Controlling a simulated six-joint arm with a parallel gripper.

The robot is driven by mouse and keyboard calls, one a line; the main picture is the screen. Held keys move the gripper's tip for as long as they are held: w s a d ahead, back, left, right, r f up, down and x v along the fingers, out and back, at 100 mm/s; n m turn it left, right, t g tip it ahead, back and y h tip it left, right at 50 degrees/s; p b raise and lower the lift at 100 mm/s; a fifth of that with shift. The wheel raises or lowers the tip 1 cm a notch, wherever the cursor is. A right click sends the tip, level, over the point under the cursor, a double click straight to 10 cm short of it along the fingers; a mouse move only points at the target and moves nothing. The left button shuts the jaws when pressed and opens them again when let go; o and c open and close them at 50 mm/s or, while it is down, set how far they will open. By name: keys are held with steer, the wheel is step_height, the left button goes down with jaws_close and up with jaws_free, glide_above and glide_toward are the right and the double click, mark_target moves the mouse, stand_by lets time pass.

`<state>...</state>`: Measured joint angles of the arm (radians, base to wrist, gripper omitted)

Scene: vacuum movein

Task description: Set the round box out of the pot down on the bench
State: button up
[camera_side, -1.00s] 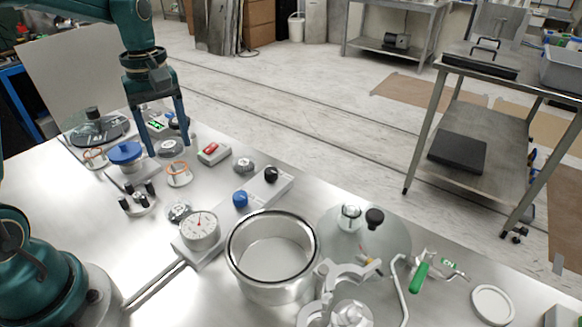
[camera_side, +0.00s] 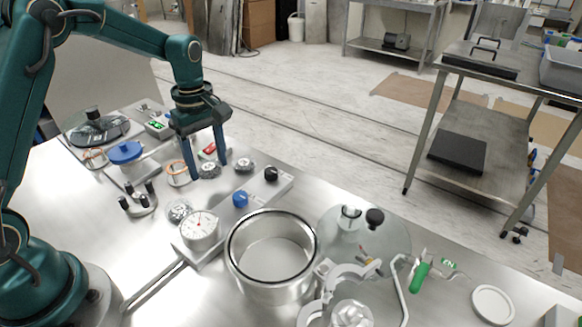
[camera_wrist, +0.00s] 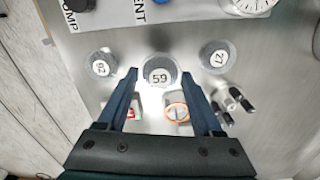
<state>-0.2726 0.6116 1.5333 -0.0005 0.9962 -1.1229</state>
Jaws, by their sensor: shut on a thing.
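The round box (camera_side: 209,171), small and clear with a dark rim and a numbered lid, is between the fingers of my gripper (camera_side: 208,166). In the wrist view the round box (camera_wrist: 160,71) sits between the fingertips of my gripper (camera_wrist: 160,76), which is shut on it. It is low over the bench (camera_side: 75,212); I cannot tell whether its underside touches. The steel pot (camera_side: 231,262) stands open at the front centre, well to the right of my gripper, and its visible floor is bare.
Similar round boxes stand either side, one by the black knob (camera_side: 271,174), one by the dial gauge (camera_side: 200,225). An orange ring stand (camera_side: 177,172) and a red-faced device (camera_side: 209,149) are close by. A glass lid (camera_side: 393,246) and clamps crowd the pot's right.

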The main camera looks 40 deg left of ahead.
mark_target(210, 167)
steer(key=shift+w+d+f, duration=0.1)
steer(key=shift+f, duration=2)
steer(key=shift+f, duration=0.15)
steer(key=o, duration=1.3)
